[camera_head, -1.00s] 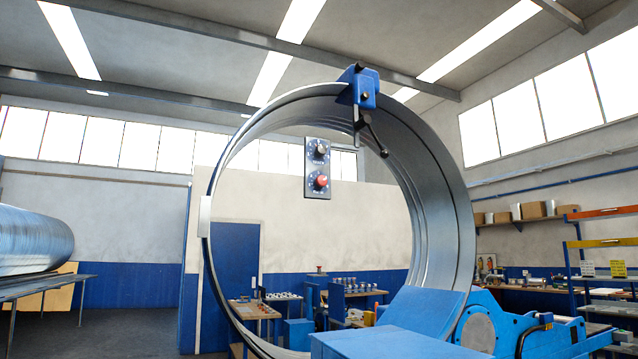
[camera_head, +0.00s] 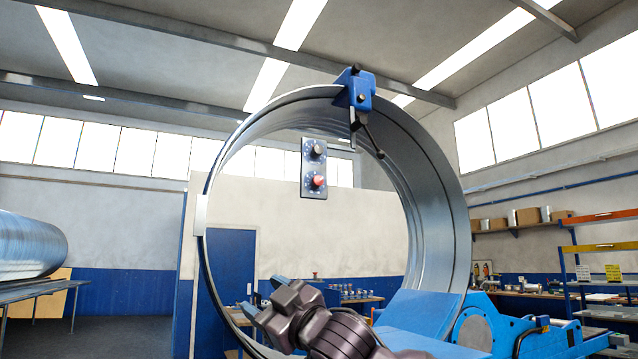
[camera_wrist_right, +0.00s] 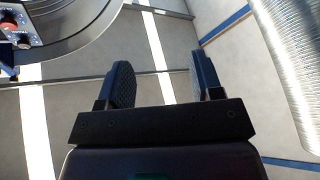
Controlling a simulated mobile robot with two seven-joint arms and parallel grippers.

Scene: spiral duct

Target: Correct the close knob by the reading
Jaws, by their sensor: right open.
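The labels and readings are too small to read. My right gripper (camera_head: 262,294) is below and left of the panel, apart from it. In the right wrist view my right gripper (camera_wrist_right: 162,77) is open with nothing between its fingers. The panel's red knob (camera_wrist_right: 8,26) and black knob (camera_wrist_right: 22,42) show there at the upper left edge. My left gripper is not in view.
The spiral duct ring (camera_head: 440,190) surrounds the panel, with a blue clamp and lever (camera_head: 357,92) at its top. A blue machine (camera_head: 490,325) stands at lower right. A finished duct (camera_head: 30,245) lies on a rack at left. The space between gripper and panel looks clear.

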